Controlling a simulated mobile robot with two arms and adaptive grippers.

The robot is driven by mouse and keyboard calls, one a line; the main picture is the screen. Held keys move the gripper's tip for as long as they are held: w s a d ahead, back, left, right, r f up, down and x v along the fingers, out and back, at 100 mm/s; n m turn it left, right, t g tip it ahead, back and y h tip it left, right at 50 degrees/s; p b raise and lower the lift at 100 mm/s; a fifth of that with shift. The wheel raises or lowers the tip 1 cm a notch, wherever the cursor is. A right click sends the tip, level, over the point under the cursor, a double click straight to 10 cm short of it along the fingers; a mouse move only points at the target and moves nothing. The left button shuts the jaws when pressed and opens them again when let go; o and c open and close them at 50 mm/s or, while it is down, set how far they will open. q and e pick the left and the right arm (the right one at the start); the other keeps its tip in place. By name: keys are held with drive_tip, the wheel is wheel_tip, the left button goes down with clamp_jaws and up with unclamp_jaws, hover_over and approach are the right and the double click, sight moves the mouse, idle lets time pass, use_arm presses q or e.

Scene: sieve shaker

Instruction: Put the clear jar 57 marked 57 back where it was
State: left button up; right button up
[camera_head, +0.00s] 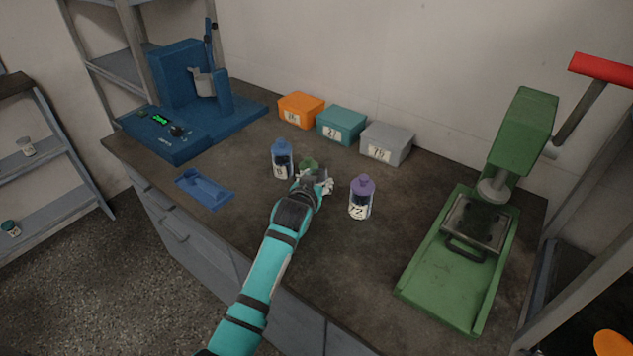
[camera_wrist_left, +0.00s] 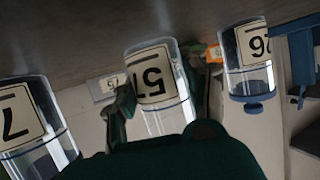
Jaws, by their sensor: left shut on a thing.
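The clear jar 57 (camera_wrist_left: 158,85) shows in the middle of the left wrist view, upside down in that picture, with its label turned to the camera. Its dark green lid (camera_head: 309,164) shows in the head view between a blue-lidded jar (camera_head: 283,158) and a purple-lidded jar (camera_head: 360,199). My left gripper (camera_head: 316,179) is shut on jar 57; the gripper hides most of the jar in the head view. I cannot tell whether its base touches the bench. My right gripper is not in view.
The blue-lidded jar also shows close by in the left wrist view (camera_wrist_left: 247,60), and another labelled jar (camera_wrist_left: 35,125) stands on the other side. Orange (camera_head: 300,109), teal (camera_head: 341,125) and grey (camera_head: 386,143) boxes line the wall. A blue tray (camera_head: 205,189) and green press (camera_head: 450,275) flank the bench.

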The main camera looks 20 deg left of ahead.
use_arm(q)
drive_tip(key=shift+f, duration=0.1)
drive_tip(key=o, duration=1.3)
drive_tip(key=shift+c, duration=0.2)
drive_tip(key=shift+r, duration=0.2)
drive_tip(key=v, duration=1.2)
drive_tip(key=shift+a+f+p, duration=0.1)
drive_tip(key=shift+p, duration=0.25)
